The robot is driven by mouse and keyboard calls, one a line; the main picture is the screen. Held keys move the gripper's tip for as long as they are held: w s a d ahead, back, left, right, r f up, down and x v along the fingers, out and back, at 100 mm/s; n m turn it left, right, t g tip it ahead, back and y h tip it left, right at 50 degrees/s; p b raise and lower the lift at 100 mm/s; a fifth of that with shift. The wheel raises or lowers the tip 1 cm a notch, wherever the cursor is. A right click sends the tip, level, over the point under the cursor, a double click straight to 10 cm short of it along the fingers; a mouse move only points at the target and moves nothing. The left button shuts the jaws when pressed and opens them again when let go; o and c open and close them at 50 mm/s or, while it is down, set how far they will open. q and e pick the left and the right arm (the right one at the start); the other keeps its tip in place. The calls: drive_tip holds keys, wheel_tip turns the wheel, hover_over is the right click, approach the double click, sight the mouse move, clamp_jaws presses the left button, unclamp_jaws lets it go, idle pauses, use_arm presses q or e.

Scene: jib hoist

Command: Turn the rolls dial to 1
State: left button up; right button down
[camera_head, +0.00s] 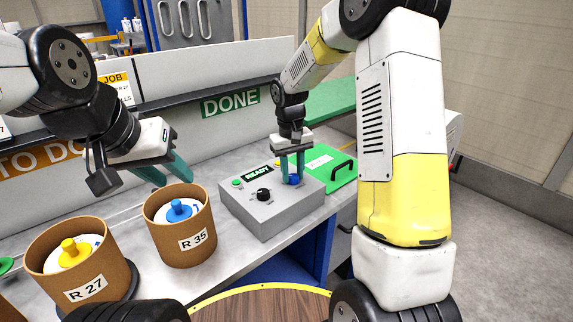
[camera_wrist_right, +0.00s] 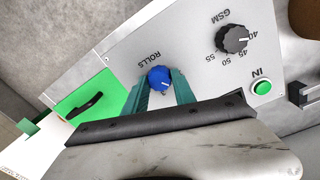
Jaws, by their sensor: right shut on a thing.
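The rolls dial is a blue knob (camera_head: 294,180) on top of the grey control box (camera_head: 270,214). In the right wrist view the blue dial (camera_wrist_right: 159,78) sits below the word ROLLS, with a pale pointer mark; the numbers around it are hidden. My right gripper (camera_head: 293,178) reaches down from above, its teal fingers shut on the dial from both sides; they also show in the right wrist view (camera_wrist_right: 160,88). My left gripper (camera_head: 170,172) is open and empty above the cardboard drums, left of the box.
The black GSM dial (camera_head: 264,195) and green IN button (camera_wrist_right: 262,88) share the box. A green tray (camera_head: 340,170) with a black handle lies right of it. Cardboard drums labelled R 35 (camera_head: 196,243) and R 27 (camera_head: 85,290) stand at left.

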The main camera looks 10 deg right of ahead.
sight(292, 177)
drive_tip(key=n, duration=0.5)
drive_tip(key=shift+n, duration=0.4)
idle(0.4)
drive_tip(key=c, duration=1)
unclamp_jaws()
drive_tip(key=shift+c, duration=0.2)
drive_tip(key=shift+s+a+r, duration=0.1)
drive_tip(key=shift+r, duration=1.9)
drive_tip(key=shift+s+a+r, duration=0.1)
drive_tip(key=shift+r, duration=1.85)
drive_tip(key=shift+d, duration=0.1)
drive_tip(key=s+d+r+m+t+y, duration=0.1)
drive_tip(key=s+r+m+t, duration=0.2)
drive_tip(key=s, duration=0.9)
drive_tip(key=s+d+r+m+t+y, duration=0.1)
drive_tip(key=s+r+m, duration=0.4)
drive_tip(key=s, duration=0.7)
wheel_tip(292, 177, up, 2)
drive_tip(key=shift+d+r+t+y, duration=0.15)
drive_tip(key=shift+d+t+y, duration=0.25)
drive_tip(key=shift+d+t, duration=0.5)
